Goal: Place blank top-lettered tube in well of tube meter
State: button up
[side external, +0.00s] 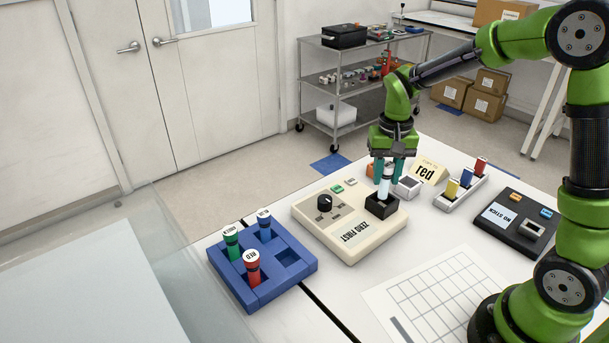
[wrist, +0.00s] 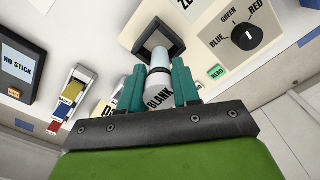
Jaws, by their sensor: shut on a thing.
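The tube lettered BLANK on top (wrist: 159,97) is white and pale. My gripper (wrist: 158,88) is shut on it, with a teal finger on each side. The tube meter (side external: 345,225) is a cream box marked ZERO FIRST, with a black square well (side external: 381,209) at its right end. In the side view my gripper (side external: 387,172) holds the tube (side external: 385,186) upright above the well, its lower end at the mouth. In the wrist view the tube's lower end overlaps the near edge of the well (wrist: 158,38). I cannot tell whether it is inside.
A blue rack (side external: 262,265) at left holds green, blue and red tubes and has an empty well. A gridded sheet lies in front.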

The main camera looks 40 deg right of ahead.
aim_at(383, 198)
jog(key=shift+s+f, duration=0.15)
jog(key=shift+f, duration=1.4)
jog(key=shift+f, duration=0.2)
jog(key=o, duration=1)
jog(key=shift+o, duration=0.2)
jog(key=shift+r, duration=0.15)
